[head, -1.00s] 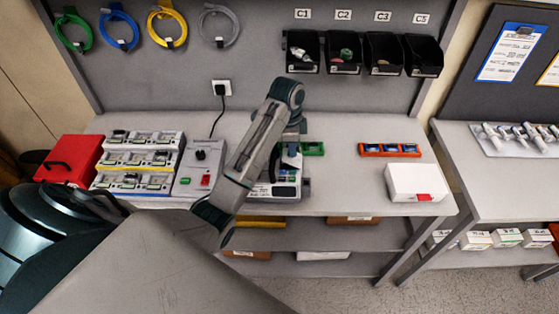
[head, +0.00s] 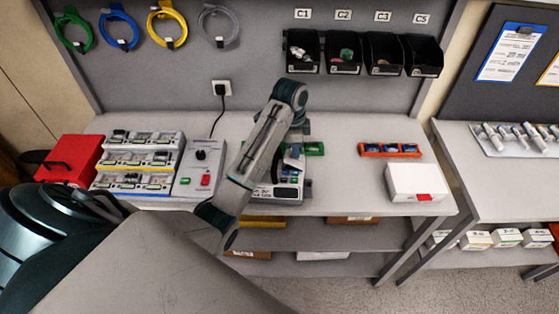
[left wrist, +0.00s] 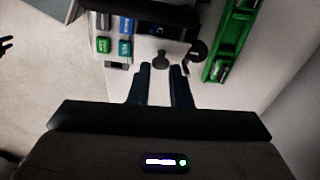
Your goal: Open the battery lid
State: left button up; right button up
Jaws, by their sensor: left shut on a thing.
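The infusion pump (head: 287,190), a white and dark box, stands on the bench in the head view, partly hidden behind my left arm. In the left wrist view the pump (left wrist: 118,60) shows coloured keys and a dark handle at the top. My left gripper (left wrist: 160,72) is at the pump's near face, its two dark fingers close together around a small grey knob-like part (left wrist: 160,59), seemingly on the battery lid. The lid's outline is too dark to make out, and I cannot tell whether it is open. In the head view the fingertips are hidden by the arm. My right gripper is not seen.
A green tray (head: 315,149) lies beside the pump and also shows in the left wrist view (left wrist: 230,38). A grey control box (head: 196,181) stands left, an orange tray (head: 390,154) and white box (head: 416,183) right.

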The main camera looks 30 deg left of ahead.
pick_arm(q)
jog(key=shift+s+d, duration=0.2)
jog(key=shift+d, duration=0.3)
dwell(0.7)
jog(key=shift+s+d+f, duration=0.2)
jog(key=shift+s, duration=0.2)
jog(key=shift+s+d+f, duration=0.15)
jog(key=shift+s, duration=0.25)
dwell(1.0)
jog(key=o, duration=0.4)
jog(key=shift+s, duration=0.1)
dwell(0.6)
